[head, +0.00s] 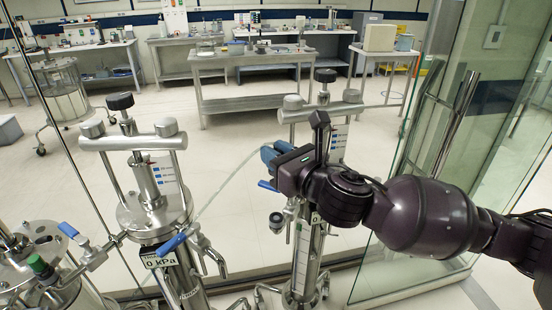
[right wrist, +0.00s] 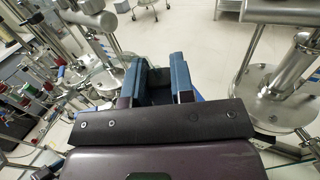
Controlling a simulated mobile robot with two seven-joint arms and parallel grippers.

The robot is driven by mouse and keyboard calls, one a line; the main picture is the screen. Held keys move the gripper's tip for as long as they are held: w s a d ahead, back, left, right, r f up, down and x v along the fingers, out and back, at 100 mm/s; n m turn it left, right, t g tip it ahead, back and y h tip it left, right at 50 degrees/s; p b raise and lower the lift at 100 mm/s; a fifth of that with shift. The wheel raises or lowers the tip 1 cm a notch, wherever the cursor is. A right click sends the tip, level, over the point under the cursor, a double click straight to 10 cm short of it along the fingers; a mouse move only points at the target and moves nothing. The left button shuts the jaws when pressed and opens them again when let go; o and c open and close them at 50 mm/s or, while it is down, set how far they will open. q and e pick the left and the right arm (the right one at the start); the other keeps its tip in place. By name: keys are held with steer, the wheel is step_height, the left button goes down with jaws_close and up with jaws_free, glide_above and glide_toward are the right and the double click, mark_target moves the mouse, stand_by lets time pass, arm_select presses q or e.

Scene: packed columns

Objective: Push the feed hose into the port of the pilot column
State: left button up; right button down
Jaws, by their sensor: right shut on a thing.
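My right gripper (head: 270,158) reaches in from the right in the head view, with its blue fingers at the upper part of the right steel column (head: 304,255). It is shut on the feed hose (head: 232,178), a thin clear tube that runs from the fingers down and left towards the left steel column (head: 146,218). The fingers also show in the right wrist view (right wrist: 160,84), but the gripper body hides the hose end there. I cannot tell which column is the pilot column, and I cannot make out its port. My left gripper is not in view.
Blue valve handles (head: 171,244) stick out near the columns. A glass panel (head: 430,170) stands at the right, close to my right arm. Another vessel with a green cap (head: 37,264) stands at the lower left. Benches (head: 255,59) stand far behind, across open floor.

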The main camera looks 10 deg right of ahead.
steer(key=shift+f+y, duration=0.1)
steer(key=shift+y, duration=0.2)
steer(key=shift+s+f+n, duration=0.25)
steer(key=shift+f+n, duration=0.05)
steer(key=shift+f, duration=0.55)
steer(key=shift+f+b, duration=0.7)
steer(key=shift+f, duration=0.3)
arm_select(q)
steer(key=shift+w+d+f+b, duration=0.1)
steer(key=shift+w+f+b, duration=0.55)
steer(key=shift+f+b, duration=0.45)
arm_select(e)
step_height(320, 180, down, 4)
steer(key=shift+r, duration=0.1)
